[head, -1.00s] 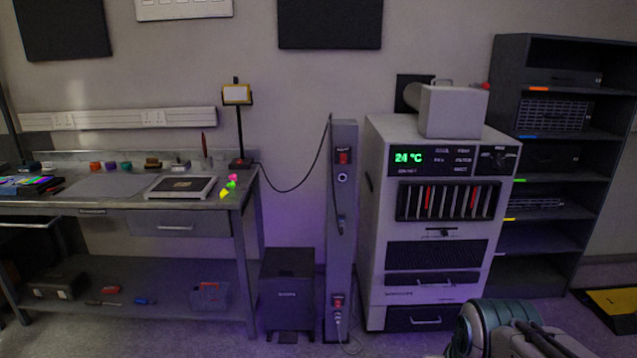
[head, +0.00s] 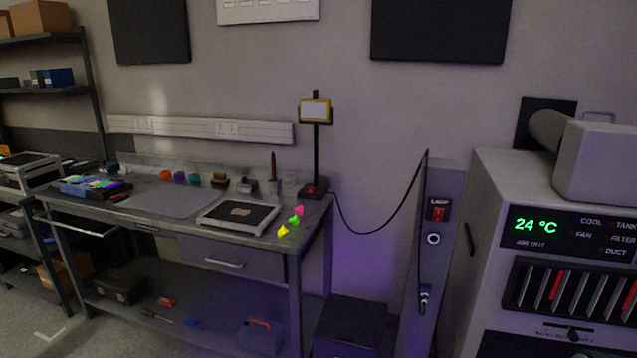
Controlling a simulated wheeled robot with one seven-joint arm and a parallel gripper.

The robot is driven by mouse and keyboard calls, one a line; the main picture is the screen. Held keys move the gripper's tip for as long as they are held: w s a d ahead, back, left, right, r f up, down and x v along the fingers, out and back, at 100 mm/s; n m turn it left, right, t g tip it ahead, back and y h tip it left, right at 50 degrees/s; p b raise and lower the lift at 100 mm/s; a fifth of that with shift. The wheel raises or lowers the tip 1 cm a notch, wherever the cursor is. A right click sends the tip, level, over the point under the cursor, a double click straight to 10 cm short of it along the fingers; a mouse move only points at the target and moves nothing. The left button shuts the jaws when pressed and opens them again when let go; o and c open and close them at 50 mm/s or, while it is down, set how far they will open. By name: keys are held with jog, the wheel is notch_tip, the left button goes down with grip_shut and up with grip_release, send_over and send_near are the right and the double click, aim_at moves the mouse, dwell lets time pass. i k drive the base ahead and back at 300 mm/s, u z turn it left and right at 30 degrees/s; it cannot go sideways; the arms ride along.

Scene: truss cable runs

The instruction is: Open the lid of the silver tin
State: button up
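I cannot make out a silver tin for certain. A small greyish object (head: 247,186) stands at the back of the workbench (head: 130,222), beside a small brown block (head: 219,179). It is too small to tell whether it is a tin or has a lid. My gripper is not in view.
The workbench holds a framed flat panel (head: 238,217), a grey mat (head: 165,199), bright pink, green and yellow pieces (head: 296,218), and a lamp (head: 315,145). A post (head: 437,255) and a large cabinet (head: 490,190) stand to the right. Shelves (head: 45,90) stand at left.

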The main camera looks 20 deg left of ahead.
aim_at(245, 182)
jog(key=u, duration=1.9)
jog(key=i, duration=3)
jog(key=z, duration=1.15)
